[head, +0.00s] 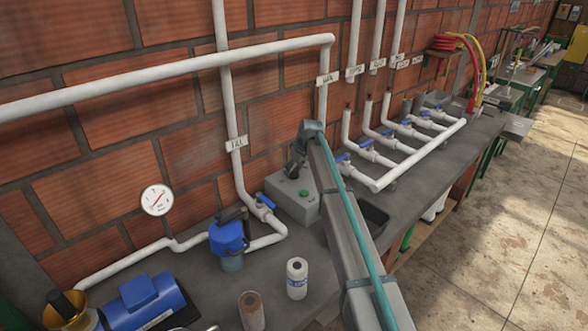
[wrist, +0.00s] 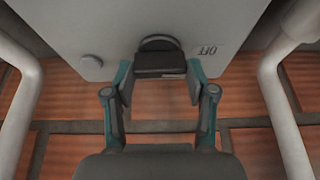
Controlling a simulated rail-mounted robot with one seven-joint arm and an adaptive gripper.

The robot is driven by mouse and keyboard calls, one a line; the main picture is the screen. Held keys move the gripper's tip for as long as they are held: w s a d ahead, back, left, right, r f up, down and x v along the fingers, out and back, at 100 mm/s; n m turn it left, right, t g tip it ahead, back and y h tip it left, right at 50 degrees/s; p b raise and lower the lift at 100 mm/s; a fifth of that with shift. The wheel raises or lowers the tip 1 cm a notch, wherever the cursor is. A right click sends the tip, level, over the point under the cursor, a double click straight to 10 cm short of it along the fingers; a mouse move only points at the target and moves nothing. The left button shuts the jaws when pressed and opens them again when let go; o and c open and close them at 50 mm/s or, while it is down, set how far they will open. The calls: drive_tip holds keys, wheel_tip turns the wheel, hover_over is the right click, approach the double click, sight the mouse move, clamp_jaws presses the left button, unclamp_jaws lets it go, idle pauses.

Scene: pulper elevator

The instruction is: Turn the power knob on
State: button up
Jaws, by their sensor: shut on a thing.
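The power knob (wrist: 160,60) is a black knob on the face of a light grey box (wrist: 235,20) in the wrist view. An "OFF" label is printed on the box to the right of the knob. My gripper (wrist: 159,80) has its teal-edged fingers on either side of the knob and is shut on it. In the head view the grey box (head: 285,205) stands on the counter against the brick wall, with a green button on top. My arm reaches down over it and hides part of it, and the knob cannot be made out clearly there.
White pipes with blue-handled valves (head: 367,144) run right of the box. Another pipe with a blue valve (head: 265,201) is close on its left.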

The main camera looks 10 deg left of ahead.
drive_tip(key=shift+m+b, duration=0.3)
drive_tip(key=shift+m, duration=0.1)
drive_tip(key=m+t+h+b, duration=0.1)
drive_tip(key=m, duration=0.2)
drive_tip(key=shift+s+a+f, duration=0.1)
drive_tip(key=shift+f, duration=0.05)
drive_tip(key=m+h+b, duration=0.1)
drive_tip(key=m, duration=0.1)
drive_tip(key=m+h+b, duration=0.1)
drive_tip(key=m, duration=0.2)
drive_tip(key=shift+a+t, duration=0.15)
drive_tip(key=shift+t, duration=0.15)
drive_tip(key=m+h+b, duration=0.2)
drive_tip(key=m, duration=0.3)
drive_tip(key=shift+a+m, duration=0.1)
drive_tip(key=shift+m, duration=0.3)
drive_tip(key=shift+m+g+h+b, duration=0.55)
drive_tip(key=shift+m+g+h, duration=0.05)
drive_tip(key=shift+m, duration=1)
drive_tip(key=o, duration=1.2)
drive_tip(key=shift+c, duration=0.2)
